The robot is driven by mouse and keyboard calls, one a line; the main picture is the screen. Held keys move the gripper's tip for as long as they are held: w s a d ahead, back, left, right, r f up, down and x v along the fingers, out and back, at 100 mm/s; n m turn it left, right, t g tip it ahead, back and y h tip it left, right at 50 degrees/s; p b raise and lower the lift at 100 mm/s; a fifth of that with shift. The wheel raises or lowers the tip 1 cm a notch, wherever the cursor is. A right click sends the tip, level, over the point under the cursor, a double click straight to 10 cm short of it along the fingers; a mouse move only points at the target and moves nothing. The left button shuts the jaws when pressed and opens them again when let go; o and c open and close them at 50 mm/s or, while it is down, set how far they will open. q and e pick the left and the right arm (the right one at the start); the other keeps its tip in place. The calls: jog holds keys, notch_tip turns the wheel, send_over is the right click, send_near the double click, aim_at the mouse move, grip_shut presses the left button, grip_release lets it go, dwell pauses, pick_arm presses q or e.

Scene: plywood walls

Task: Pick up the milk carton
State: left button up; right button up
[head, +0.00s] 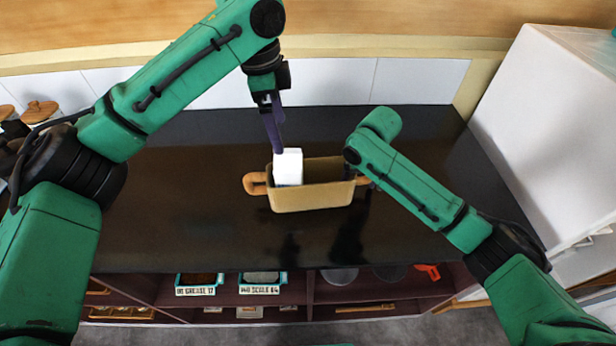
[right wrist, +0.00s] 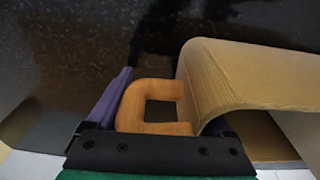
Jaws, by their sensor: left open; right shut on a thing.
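The white milk carton (head: 288,166) stands in the left part of a tan open container (head: 311,198) with an orange-brown handle at each end; its lower part is hidden by the container's front wall. My left gripper (head: 273,128) points down with its purple fingers just behind and above the carton's top left; it is open, and I cannot tell whether it touches the carton. My right gripper (head: 365,182) is at the container's right end. In the right wrist view the orange handle (right wrist: 150,127) lies between its fingers, beside the tan wall (right wrist: 245,80); it is shut on that handle.
The container is over the dark countertop (head: 190,190), which is clear on both sides. A white cabinet (head: 550,120) stands at the right. Wooden-lidded jars (head: 40,110) are at the far left. Shelves with labelled trays (head: 262,283) lie below the counter's front edge.

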aim_at(289, 163)
pick_arm(q)
jog(key=f, duration=0.3)
jog(key=d+f, duration=0.1)
jog(key=f, duration=0.7)
jog(key=shift+d, duration=0.25)
jog(key=shift+r, duration=0.15)
grip_shut()
